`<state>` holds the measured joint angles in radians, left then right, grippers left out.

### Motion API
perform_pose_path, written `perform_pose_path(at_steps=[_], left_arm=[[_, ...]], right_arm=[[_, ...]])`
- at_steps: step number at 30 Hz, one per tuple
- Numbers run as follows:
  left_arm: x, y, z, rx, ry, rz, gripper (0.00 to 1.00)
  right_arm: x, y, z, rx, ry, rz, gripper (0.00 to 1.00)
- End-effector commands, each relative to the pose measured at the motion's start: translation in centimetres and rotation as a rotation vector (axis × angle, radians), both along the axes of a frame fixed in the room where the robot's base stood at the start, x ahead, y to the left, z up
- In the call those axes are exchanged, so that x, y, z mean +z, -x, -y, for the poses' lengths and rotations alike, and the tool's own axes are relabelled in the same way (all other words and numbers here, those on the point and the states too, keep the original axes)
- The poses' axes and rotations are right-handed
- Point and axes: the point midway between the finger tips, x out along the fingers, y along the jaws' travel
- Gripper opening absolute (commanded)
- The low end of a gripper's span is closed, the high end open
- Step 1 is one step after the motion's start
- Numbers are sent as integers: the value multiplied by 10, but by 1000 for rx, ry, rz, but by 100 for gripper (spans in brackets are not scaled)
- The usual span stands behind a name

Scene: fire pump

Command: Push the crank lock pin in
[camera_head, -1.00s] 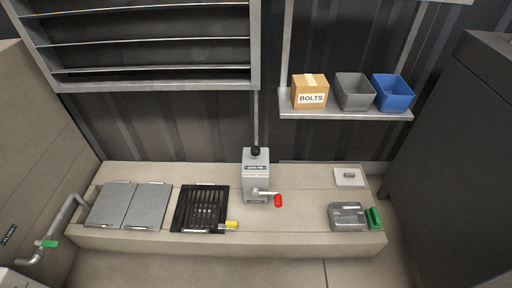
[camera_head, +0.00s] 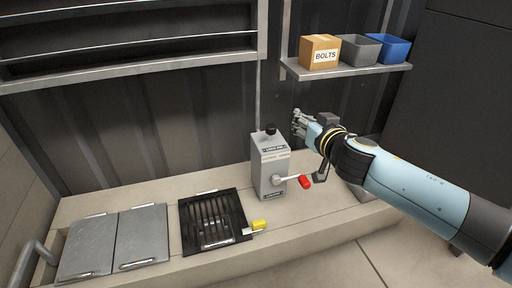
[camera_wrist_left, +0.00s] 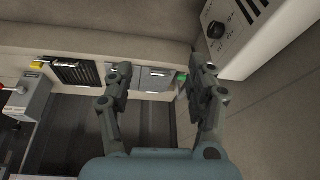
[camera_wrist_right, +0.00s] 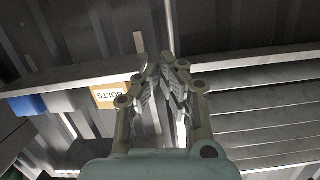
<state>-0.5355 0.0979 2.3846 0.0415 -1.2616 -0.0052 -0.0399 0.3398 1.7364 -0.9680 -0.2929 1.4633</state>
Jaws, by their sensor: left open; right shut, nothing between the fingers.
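A grey crank box (camera_head: 271,165) stands upright on the bench in the head view. A black knob (camera_head: 270,129) stands up from its top, just above a label too small to read surely. A crank with a red handle (camera_head: 305,182) sticks out of its front. My right gripper (camera_head: 298,123) is shut and empty, just right of the knob in the picture and apart from it; it also shows in the right wrist view (camera_wrist_right: 166,64). My left gripper (camera_wrist_left: 160,70) is open and empty in the left wrist view, where the box (camera_wrist_left: 32,96) shows at the left edge.
A black grate (camera_head: 211,222) with a yellow handle (camera_head: 259,225) and grey lids (camera_head: 142,236) lie left of the box. A shelf (camera_head: 350,70) above my right arm holds a BOLTS carton (camera_head: 320,52), a grey bin (camera_head: 359,49) and a blue bin (camera_head: 394,48).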

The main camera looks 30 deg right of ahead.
Motion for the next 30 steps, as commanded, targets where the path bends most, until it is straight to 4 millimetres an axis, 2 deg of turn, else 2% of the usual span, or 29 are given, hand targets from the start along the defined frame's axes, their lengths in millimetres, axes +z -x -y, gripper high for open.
perform_pose_path(at_steps=[1, 6, 11, 14, 26, 30], left_arm=[[-12, 4, 2, -2, 3, -1, 56], [-29, 16, 3, -6, 4, -24, 56], [-33, 20, 2, -6, 4, -34, 56], [-32, 20, 2, -6, 4, -32, 56], [-41, 17, 2, -4, 5, -1, 56], [-64, 10, 2, -2, 7, 88, 56]], right_arm=[[-11, -5, 0, 12, 21, 11, 0], [-17, -16, 2, 24, 40, 33, 0], [-19, -24, 4, 24, 41, 37, 0], [-18, -35, 6, 23, 39, 39, 0], [-32, -116, 24, 22, 39, 37, 0], [-50, -116, 23, 24, 39, 31, 0]])
